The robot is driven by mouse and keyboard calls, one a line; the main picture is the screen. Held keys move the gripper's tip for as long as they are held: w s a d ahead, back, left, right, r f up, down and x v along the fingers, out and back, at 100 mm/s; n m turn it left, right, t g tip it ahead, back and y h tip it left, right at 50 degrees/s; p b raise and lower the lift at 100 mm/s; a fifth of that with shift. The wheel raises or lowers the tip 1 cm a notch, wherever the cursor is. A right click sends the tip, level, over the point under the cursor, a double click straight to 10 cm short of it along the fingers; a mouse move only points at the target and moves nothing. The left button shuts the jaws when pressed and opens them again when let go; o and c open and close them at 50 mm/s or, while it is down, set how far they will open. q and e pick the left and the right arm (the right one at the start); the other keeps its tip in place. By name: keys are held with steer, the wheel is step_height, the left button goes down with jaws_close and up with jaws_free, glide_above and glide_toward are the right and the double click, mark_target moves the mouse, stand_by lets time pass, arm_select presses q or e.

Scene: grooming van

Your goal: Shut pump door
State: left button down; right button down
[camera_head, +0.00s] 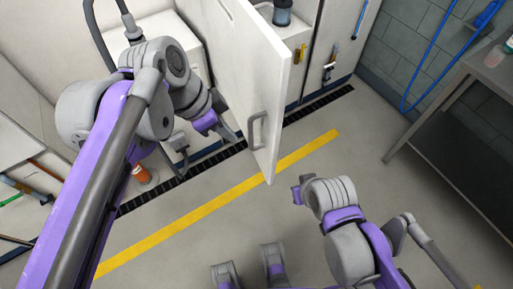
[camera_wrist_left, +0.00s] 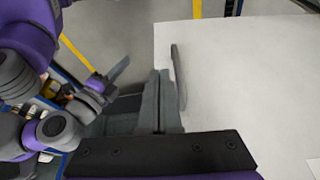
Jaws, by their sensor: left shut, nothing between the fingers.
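The white pump door (camera_head: 240,65) stands swung open in the head view, with a grey bar handle (camera_head: 257,130) near its free edge. The door also fills the right of the left wrist view (camera_wrist_left: 245,80), where its handle (camera_wrist_left: 178,78) stands out from the face. My left gripper (camera_head: 232,137) is left of the door's handle side, close to it. In the wrist view its fingers (camera_wrist_left: 158,100) are together and empty, just left of the handle; I cannot tell whether they touch. My right arm is at the lower right of the head view; its finger gap does not show clearly.
A white cabinet (camera_head: 188,48) stands behind the door. An orange-based bottle (camera_head: 143,175) is on the floor by the dark drain grate (camera_head: 318,104). A yellow line (camera_head: 220,202) crosses the open grey floor. A metal table (camera_head: 490,68) stands at the right.

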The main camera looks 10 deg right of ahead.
arm_select(q)
steer(key=w+d+f, duration=0.1)
steer(key=d+f, duration=0.6)
steer(key=f, duration=0.2)
steer(key=shift+w+d+f+b, duration=0.15)
steer(key=shift+w+d+b, duration=0.2)
steer(key=shift+w+b, duration=0.1)
